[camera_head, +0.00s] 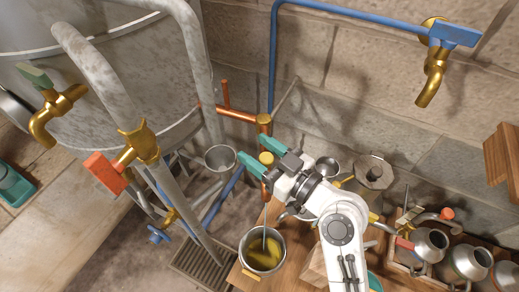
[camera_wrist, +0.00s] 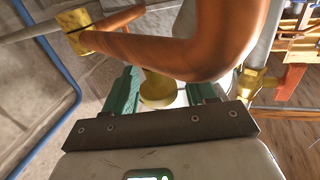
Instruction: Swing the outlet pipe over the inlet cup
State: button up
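The copper outlet pipe (camera_head: 238,115) runs left from a brass joint on an upright pipe by the wall. In the wrist view a bent copper pipe (camera_wrist: 190,50) crosses close in front of my gripper. A grey metal cup (camera_head: 221,158), which looks like the inlet cup, stands lower than the pipe in the picture; I cannot tell whether the pipe end is above it. My gripper (camera_head: 261,155) has its teal fingers apart, with a round brass knob (camera_head: 266,158) between them. The knob also shows in the wrist view (camera_wrist: 158,90), with gaps at its sides.
A large grey still vessel (camera_head: 120,85) with brass taps fills the left. A pot of yellow oil (camera_head: 262,251) stands below my gripper. A blue pipe (camera_head: 340,13) with a tap runs along the wall. Several metal jugs (camera_head: 430,243) stand at the right.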

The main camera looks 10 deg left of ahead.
grip_shut()
dwell(0.3)
